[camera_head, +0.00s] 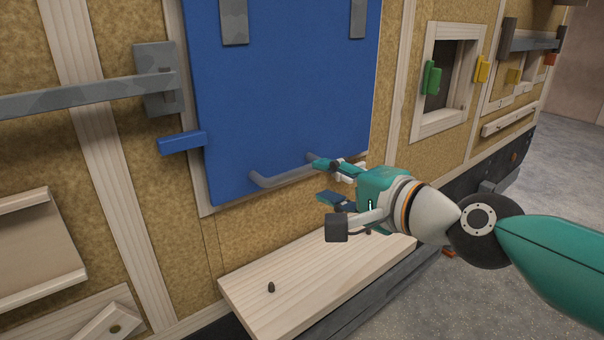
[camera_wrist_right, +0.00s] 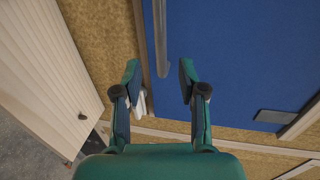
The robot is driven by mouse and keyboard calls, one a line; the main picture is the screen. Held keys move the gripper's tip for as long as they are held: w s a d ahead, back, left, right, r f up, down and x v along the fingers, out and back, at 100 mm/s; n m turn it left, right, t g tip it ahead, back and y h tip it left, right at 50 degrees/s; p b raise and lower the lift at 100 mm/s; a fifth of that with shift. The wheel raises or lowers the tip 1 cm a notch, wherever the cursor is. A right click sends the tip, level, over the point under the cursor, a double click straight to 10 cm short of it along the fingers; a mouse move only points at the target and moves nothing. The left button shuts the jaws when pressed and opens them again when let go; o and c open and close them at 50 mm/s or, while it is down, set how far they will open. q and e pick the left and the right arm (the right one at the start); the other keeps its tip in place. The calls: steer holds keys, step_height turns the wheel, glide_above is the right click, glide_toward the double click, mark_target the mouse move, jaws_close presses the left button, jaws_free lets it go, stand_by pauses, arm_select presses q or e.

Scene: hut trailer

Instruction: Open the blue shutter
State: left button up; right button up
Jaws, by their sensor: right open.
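The blue shutter (camera_head: 280,90) stands upright in the wall and looks closed; its top is cut off in the head view. It also fills the right of the right wrist view (camera_wrist_right: 240,60). A grey bar handle (camera_head: 272,181) runs along its lower edge and shows in the wrist view (camera_wrist_right: 161,38). My right gripper (camera_head: 318,178) is open at the handle's right end. In the wrist view (camera_wrist_right: 160,70) the handle's end appears between the open fingertips; I cannot tell whether they touch it. My left gripper is not in view.
A wooden shelf (camera_head: 290,288) with a small dark peg (camera_head: 271,287) juts out below the shutter. A blue tab (camera_head: 182,142) and a grey bar (camera_head: 80,100) with its bracket sit left of it. A small framed window (camera_head: 446,80) with green and yellow latches is to the right.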

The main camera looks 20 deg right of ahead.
mark_target(300, 174)
steer(key=b+x, duration=0.1)
steer(key=x, duration=0.7)
steer(key=shift+w+a, duration=0.15)
steer(key=shift+w, duration=0.1)
jaws_close()
